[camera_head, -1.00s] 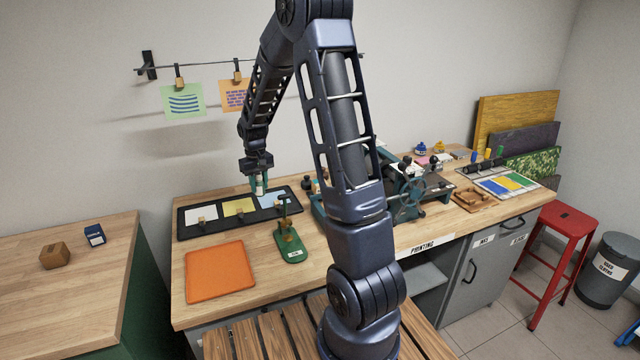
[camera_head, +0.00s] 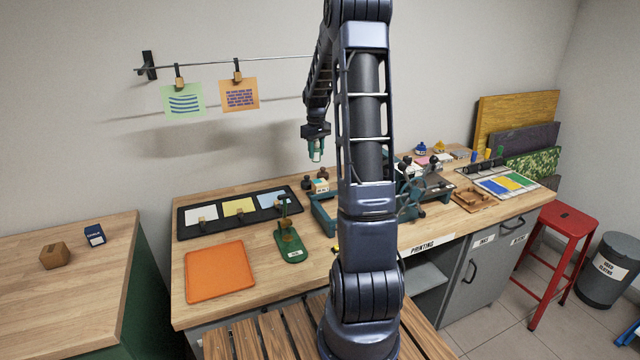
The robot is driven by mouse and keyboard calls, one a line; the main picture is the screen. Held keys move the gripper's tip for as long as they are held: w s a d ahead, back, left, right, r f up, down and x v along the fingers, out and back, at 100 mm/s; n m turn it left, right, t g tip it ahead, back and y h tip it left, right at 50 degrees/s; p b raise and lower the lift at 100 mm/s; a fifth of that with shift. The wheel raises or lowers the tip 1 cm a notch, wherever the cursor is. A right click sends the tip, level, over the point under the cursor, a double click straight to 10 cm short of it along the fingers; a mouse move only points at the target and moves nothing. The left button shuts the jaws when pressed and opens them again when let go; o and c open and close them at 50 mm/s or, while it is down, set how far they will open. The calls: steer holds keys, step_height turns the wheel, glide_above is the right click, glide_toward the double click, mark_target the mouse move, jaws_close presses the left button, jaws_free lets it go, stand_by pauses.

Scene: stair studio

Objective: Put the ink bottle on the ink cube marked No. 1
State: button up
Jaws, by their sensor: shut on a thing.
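My gripper (camera_head: 316,152) has green fingers and is raised above the back of the bench, left of my upright arm link. It is shut on a small pale thing, mostly hidden by the fingers; I cannot tell for sure that it is the ink bottle. Small dark-capped bottles (camera_head: 320,182) stand on the bench below it. No marking No. 1 is readable, so I cannot tell which block is the ink cube.
A black tray (camera_head: 183,219) with coloured cards, a green stand (camera_head: 290,254) and an orange sheet (camera_head: 218,271) lie on the bench's left. A teal press (camera_head: 405,208) stands mid-bench, partly behind my arm. A side table holds a blue box (camera_head: 95,235) and brown block (camera_head: 54,256).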

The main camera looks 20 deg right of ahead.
steer(key=shift+d+r, duration=0.15)
steer(key=shift+d, duration=0.6)
glide_above(320, 182)
step_height(320, 182, down, 10)
steer(key=shift+w+r, duration=0.1)
steer(key=shift+w, duration=0.05)
steer(key=o, duration=1)
steer(key=shift+c, duration=0.2)
